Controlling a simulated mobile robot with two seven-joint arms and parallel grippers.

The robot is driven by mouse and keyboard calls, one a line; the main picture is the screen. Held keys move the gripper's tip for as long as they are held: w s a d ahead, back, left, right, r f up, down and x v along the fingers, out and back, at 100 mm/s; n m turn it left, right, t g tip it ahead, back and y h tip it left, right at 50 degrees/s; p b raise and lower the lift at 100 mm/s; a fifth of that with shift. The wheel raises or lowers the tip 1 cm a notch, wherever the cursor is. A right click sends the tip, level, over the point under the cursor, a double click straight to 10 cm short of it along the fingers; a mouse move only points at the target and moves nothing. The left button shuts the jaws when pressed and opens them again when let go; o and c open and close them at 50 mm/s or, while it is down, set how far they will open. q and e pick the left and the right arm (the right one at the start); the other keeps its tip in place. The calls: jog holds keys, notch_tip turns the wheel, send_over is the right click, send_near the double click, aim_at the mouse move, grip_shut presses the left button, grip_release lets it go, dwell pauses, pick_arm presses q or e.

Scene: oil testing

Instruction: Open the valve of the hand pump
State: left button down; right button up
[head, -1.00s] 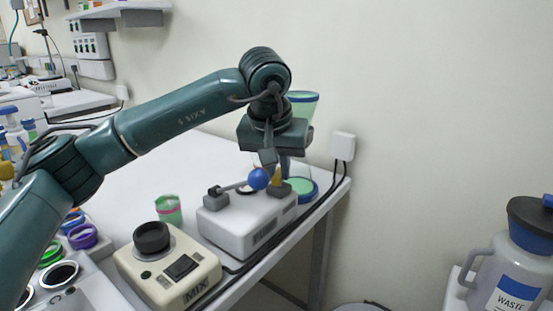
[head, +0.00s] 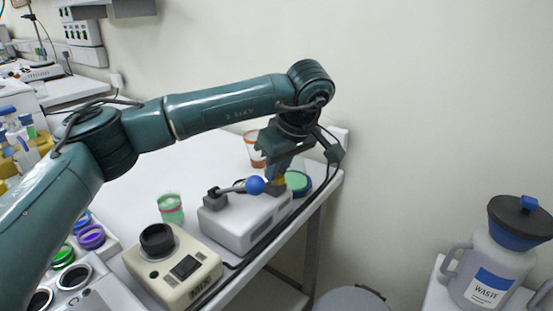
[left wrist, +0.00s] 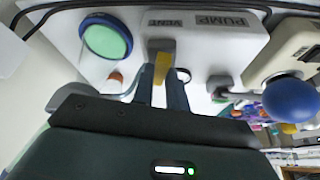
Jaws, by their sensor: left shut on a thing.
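The hand pump (head: 240,225) is a white box on the bench with a lever ending in a blue ball (head: 255,185). In the left wrist view the box (left wrist: 215,42) reads "PUMP" and "VENT", and the blue ball (left wrist: 290,99) is at right. The valve is a yellow handle (left wrist: 161,68) on a grey block (left wrist: 161,46) by the "VENT" label. My left gripper (head: 278,172) is at the pump's far right end, shut on the yellow handle. Its fingers (left wrist: 162,92) lie either side of it. My right gripper is not seen.
A cream mixer (head: 172,270) stands in front of the pump. An orange-rimmed cup (head: 254,150) and a green cup (head: 171,209) stand nearby. A waste jug (head: 490,268) is at far right.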

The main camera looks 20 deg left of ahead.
pick_arm(q)
jog(key=shift+w+r+n+g+p, duration=0.15)
jog(key=shift+n+g+p, duration=0.45)
jog(key=shift+n, duration=0.8)
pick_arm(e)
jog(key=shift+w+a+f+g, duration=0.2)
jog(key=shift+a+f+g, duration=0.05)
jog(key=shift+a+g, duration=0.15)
pick_arm(q)
jog(key=shift+y, duration=0.3)
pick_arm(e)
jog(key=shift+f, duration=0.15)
pick_arm(q)
jog(key=c, duration=1.4)
grip_release()
jog(key=shift+d, duration=0.1)
jog(key=p+v, duration=0.1)
jog(key=v, duration=1.2)
jog(key=shift+p, duration=0.3)
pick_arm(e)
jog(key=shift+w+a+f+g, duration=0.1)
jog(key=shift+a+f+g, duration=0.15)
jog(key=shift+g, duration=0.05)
